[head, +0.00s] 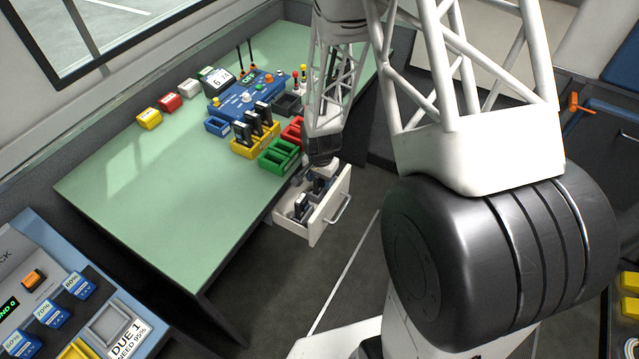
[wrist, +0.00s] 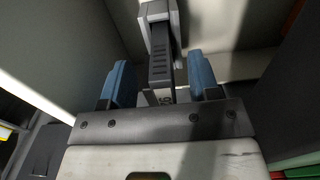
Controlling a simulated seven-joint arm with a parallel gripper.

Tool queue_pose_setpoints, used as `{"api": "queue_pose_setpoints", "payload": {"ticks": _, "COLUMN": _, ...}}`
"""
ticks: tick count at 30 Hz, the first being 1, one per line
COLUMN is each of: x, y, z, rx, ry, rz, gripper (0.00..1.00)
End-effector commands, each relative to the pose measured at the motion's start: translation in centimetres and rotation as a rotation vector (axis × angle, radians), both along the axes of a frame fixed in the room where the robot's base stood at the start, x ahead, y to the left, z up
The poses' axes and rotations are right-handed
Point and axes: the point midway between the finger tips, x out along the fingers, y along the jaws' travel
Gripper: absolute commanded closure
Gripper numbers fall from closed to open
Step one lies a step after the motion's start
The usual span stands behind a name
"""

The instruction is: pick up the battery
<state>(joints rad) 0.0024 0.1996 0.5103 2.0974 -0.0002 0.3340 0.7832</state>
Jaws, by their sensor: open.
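My gripper (head: 314,172) reaches down into an open white drawer (head: 318,224) at the desk's front edge in the head view. In the wrist view my gripper (wrist: 161,75) is open, with one blue finger on each side of a dark ridged block (wrist: 160,62) with a grey end. Gaps show between the block and both fingers. I cannot tell for certain whether this block is the battery. In the head view a dark item (head: 300,206) stands in the front part of the drawer, and others are partly hidden by my gripper.
On the green desk (head: 150,200) stand a yellow holder (head: 240,151) with several dark radios, a green tray (head: 268,164) and a blue console (head: 248,92). A charger desk at lower left holds blue batteries (head: 52,313) marked with percentages. Drawer walls closely surround my gripper.

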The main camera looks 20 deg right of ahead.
Motion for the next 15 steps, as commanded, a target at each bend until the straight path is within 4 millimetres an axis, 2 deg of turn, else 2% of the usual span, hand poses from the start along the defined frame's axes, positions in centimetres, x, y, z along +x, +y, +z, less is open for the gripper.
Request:
{"api": "queue_pose_setpoints", "payload": {"ticks": 6, "x": 0.00, "y": 0.00, "z": 0.00, "rx": 0.000, "ry": 0.000, "rz": 0.000, "gripper": 0.44}}
{"api": "queue_pose_setpoints", "payload": {"ticks": 8, "x": 0.00, "y": 0.00, "z": 0.00, "rx": 0.000, "ry": 0.000, "rz": 0.000, "gripper": 0.52}}
{"api": "queue_pose_setpoints", "payload": {"ticks": 15, "x": 0.00, "y": 0.00, "z": 0.00, "rx": 0.000, "ry": 0.000, "rz": 0.000, "gripper": 0.89}}
